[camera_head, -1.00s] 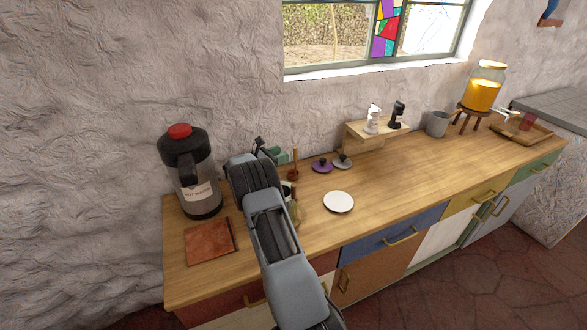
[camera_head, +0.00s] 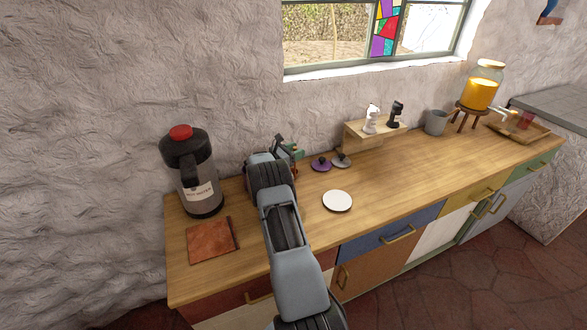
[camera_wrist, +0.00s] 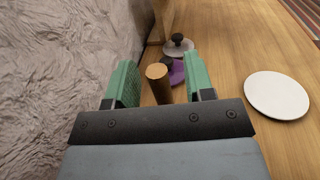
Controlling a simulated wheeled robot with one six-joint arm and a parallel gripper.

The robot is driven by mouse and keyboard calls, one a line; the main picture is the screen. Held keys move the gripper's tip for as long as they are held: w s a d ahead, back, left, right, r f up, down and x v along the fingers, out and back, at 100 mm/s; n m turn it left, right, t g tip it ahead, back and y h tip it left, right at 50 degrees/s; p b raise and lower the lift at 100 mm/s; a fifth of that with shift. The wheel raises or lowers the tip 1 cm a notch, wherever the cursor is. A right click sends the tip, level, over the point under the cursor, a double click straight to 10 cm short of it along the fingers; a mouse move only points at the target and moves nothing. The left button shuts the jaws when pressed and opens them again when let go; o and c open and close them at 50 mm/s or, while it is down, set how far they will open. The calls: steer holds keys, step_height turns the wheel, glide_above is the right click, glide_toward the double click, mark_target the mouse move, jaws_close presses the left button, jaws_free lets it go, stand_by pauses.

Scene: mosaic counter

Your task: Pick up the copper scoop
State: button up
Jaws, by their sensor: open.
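In the wrist view a brown wooden handle (camera_wrist: 158,84), seen end-on, stands up between my gripper's green fingers. It looks like the handle of the copper scoop; the scoop's bowl is hidden below. My gripper (camera_wrist: 158,68) is open around the handle, with a gap visible on both sides. In the head view my gripper (camera_head: 286,149) is low over the back left of the counter, and my arm covers most of the scoop there.
A purple lid (camera_head: 321,165) and a grey lid (camera_head: 341,161) lie just right of my gripper. A white disc (camera_head: 337,201) lies nearer the front. A red-topped hot-water dispenser (camera_head: 192,172) and a brown mat (camera_head: 211,241) are on the left. The rough wall is close behind.

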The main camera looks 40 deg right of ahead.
steer(key=shift+c, duration=0.4)
jaws_close()
steer(key=shift+r, duration=0.1)
steer(key=shift+r+b, duration=0.4)
steer(key=shift+r, duration=0.1)
steer(key=s+a+r+b, duration=0.4)
steer(key=s+a+r, duration=0.6)
steer(key=r, duration=0.1)
steer(key=shift+r, duration=0.4)
